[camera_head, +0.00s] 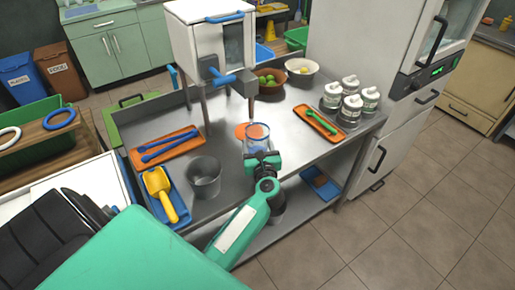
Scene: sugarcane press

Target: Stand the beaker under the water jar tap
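A clear beaker (257,146) with a blue rim stands or hangs at the middle of the metal table, overlapping an orange disc (241,131). I cannot tell whether the beaker is directly below an outlet. My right gripper is not in view.
A grey cup (205,181), a blue tray with a yellow scoop (160,193) and an orange tray with blue tongs (136,156) lie left. The table's right front is clear.

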